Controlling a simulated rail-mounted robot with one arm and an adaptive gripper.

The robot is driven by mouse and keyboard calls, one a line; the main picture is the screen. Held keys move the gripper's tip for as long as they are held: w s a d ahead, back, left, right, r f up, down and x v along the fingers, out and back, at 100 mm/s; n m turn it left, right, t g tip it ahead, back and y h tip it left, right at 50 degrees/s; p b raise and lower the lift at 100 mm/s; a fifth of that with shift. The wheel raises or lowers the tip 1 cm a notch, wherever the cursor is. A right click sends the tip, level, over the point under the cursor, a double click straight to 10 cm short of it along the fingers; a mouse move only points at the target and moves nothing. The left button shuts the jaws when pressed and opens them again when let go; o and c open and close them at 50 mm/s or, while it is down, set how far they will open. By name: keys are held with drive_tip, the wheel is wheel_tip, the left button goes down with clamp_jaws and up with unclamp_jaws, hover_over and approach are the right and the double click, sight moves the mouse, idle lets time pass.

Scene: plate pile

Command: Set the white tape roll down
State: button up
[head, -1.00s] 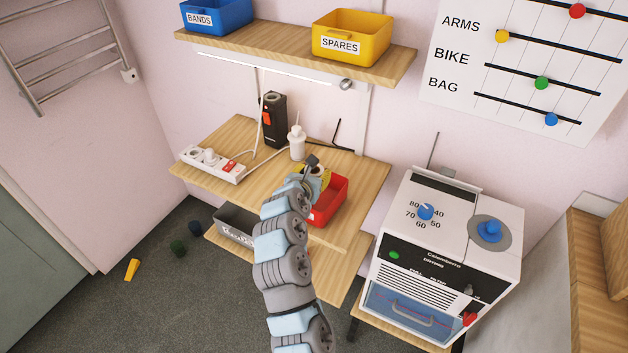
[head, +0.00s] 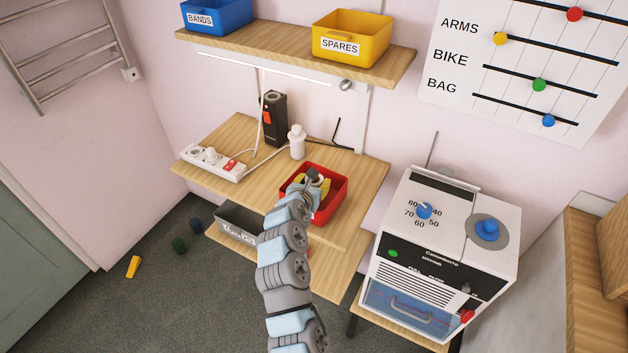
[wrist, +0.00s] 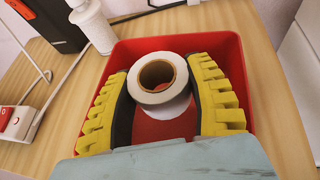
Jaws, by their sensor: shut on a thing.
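The white tape roll (wrist: 157,66) has a brown core and sits between the yellow-padded fingers of my gripper (wrist: 158,78) in the wrist view. My gripper is shut on it. The roll is over or inside the red bin (wrist: 228,45); I cannot tell whether it touches the bin floor. In the head view my gripper (head: 313,180) is at the red bin (head: 335,203), and the roll is mostly hidden by the gripper there.
A white bottle (head: 297,143) and a black-and-orange device (head: 273,118) stand behind the bin. A white power strip (head: 212,163) lies at the left of the wooden table (head: 240,135). A shelf with blue and yellow bins (head: 350,37) hangs above. A white machine (head: 440,235) stands at right.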

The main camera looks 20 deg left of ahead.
drive_tip(key=shift+f, duration=0.2)
drive_tip(key=o, duration=1.1)
drive_tip(key=shift+f, duration=0.15)
drive_tip(key=shift+r, duration=0.4)
drive_tip(key=shift+s+r, duration=0.45)
drive_tip(key=shift+s, duration=0.1)
drive_tip(key=shift+b+v, duration=1.15)
drive_tip(key=shift+v, duration=4.3)
drive_tip(key=shift+r, duration=0.1)
drive_tip(key=shift+w, duration=0.1)
